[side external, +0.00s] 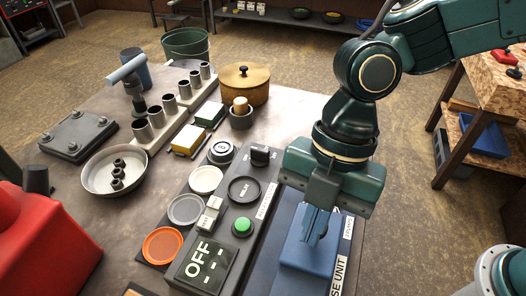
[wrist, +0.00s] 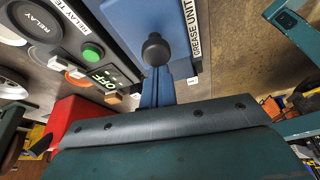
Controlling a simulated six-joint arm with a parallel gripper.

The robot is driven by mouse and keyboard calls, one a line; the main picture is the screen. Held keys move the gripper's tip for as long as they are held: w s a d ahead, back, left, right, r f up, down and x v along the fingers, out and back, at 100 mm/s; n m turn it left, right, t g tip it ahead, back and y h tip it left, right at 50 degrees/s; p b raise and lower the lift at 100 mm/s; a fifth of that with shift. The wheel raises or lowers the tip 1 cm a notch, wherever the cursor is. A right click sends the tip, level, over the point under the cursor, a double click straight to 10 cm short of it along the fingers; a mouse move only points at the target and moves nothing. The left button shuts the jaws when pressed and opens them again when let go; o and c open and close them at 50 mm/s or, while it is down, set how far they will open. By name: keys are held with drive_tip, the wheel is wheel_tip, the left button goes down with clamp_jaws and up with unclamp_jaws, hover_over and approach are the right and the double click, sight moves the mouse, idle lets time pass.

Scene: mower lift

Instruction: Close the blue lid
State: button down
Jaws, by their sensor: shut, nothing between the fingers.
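The blue lid (side external: 302,256) is on the grease unit at the right front of the bench, partly hidden by my gripper in the side view. In the wrist view the blue lid (wrist: 128,20) carries a round black knob (wrist: 155,48) beside the "GREASE UNIT" label. My gripper (side external: 314,242) points down over the blue surface, its fingers together and empty. In the wrist view the gripper fingers (wrist: 157,88) show just below the knob. I cannot tell whether the fingertips touch the lid, or how far it stands open.
Left of the lid is a relay tester panel (side external: 213,262) with a green button (side external: 242,227) and round discs. Further left are a metal bowl (side external: 90,180), a row of sockets (side external: 168,104) and a brown pot (side external: 258,85). A red container (side external: 45,245) stands at the front left.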

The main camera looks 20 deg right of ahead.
drive_tip(key=shift+w+d, duration=1.8)
drive_tip(key=shift+d, duration=0.05)
drive_tip(key=shift+s+a+r, duration=0.1)
drive_tip(key=shift+s+a, duration=0.4)
drive_tip(key=shift+a, duration=0.15)
drive_tip(key=shift+s+a+r, duration=0.15)
drive_tip(key=shift+s+a, duration=0.65)
drive_tip(key=shift+a, duration=0.3)
drive_tip(key=v, duration=1)
drive_tip(key=shift+d, duration=0.2)
